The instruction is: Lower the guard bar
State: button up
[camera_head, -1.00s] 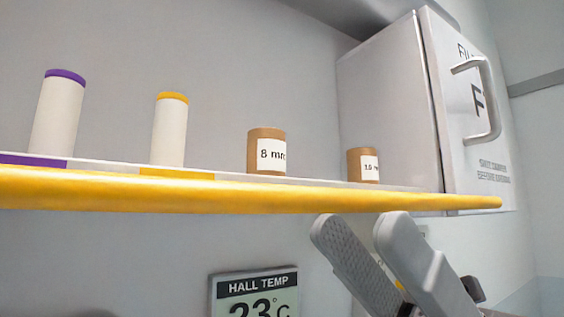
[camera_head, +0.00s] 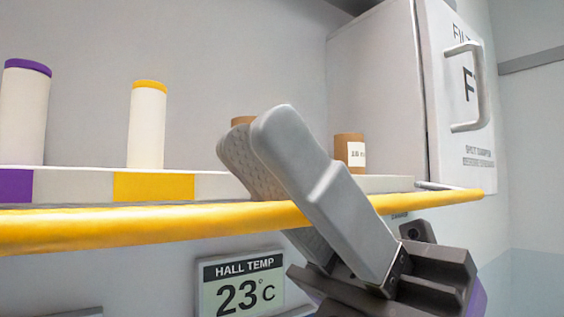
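The yellow guard bar (camera_head: 100,228) runs across the view in front of the shelf, its front edge (camera_head: 75,185) showing just above the bar. The bar's right end (camera_head: 475,196) is by the grey cabinet. My gripper (camera_head: 252,132) reaches up from the lower right with its fingers on both sides of the bar. The smooth grey finger passes in front of it and the ribbed finger behind it. The fingertips rise above the bar. Whether the fingers press on the bar cannot be told, because the near finger hides the gap.
A purple-topped roll (camera_head: 25,115) and a yellow-topped roll (camera_head: 147,125) stand on the shelf. A brown core (camera_head: 242,121) is mostly hidden behind my fingers; another (camera_head: 349,152) stands right of them. The cabinet (camera_head: 375,100) has a handle (camera_head: 464,88). A temperature sign (camera_head: 240,288) hangs below.

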grip_shut()
dwell(1.1)
